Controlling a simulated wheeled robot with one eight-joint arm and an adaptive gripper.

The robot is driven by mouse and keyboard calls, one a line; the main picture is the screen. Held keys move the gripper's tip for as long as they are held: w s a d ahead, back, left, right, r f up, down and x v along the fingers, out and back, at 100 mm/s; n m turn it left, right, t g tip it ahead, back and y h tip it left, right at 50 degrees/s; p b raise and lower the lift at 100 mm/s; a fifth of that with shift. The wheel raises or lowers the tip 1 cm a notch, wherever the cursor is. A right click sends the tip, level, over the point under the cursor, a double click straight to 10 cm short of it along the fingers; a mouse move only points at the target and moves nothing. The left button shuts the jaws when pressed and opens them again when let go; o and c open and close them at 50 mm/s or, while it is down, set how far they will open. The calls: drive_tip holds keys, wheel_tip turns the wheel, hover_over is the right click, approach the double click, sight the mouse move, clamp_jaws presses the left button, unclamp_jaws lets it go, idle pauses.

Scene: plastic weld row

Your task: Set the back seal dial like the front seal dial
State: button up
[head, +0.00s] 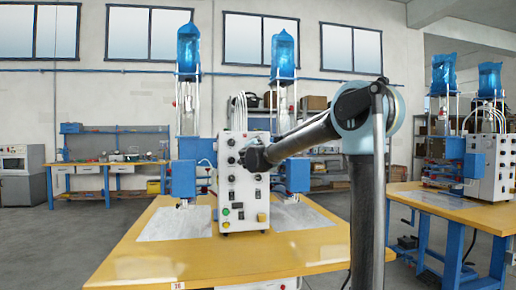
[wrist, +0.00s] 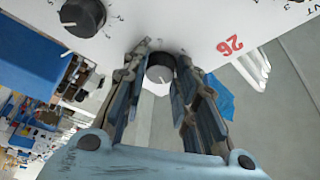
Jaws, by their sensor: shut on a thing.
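The white control box (head: 240,190) stands on the yellow table with several black knobs and buttons on its front. My gripper (head: 246,158) is at the upper part of this panel and hides what it holds in the head view. In the wrist view my gripper (wrist: 160,80) has its fingers closed on both sides of a dark round dial (wrist: 159,73) with a pale mark. Another black dial (wrist: 82,16) with a white pointer sits on the panel at upper left, apart from the fingers. Panel lettering is cut off, so I cannot tell which dial is front or back.
The yellow table (head: 150,262) carries grey mats beside the box. Blue machine parts (head: 184,178) and (head: 297,174) flank the box closely. A second table (head: 460,212) with similar equipment stands at right. Open floor lies at left.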

drive_tip(key=shift+d, duration=0.2)
drive_tip(key=o, duration=1)
drive_tip(key=shift+f, duration=0.1)
drive_tip(key=shift+o, duration=0.2)
drive_tip(key=shift+a, duration=0.1)
drive_tip(key=v, duration=1.1)
drive_tip(key=shift+s, duration=0.4)
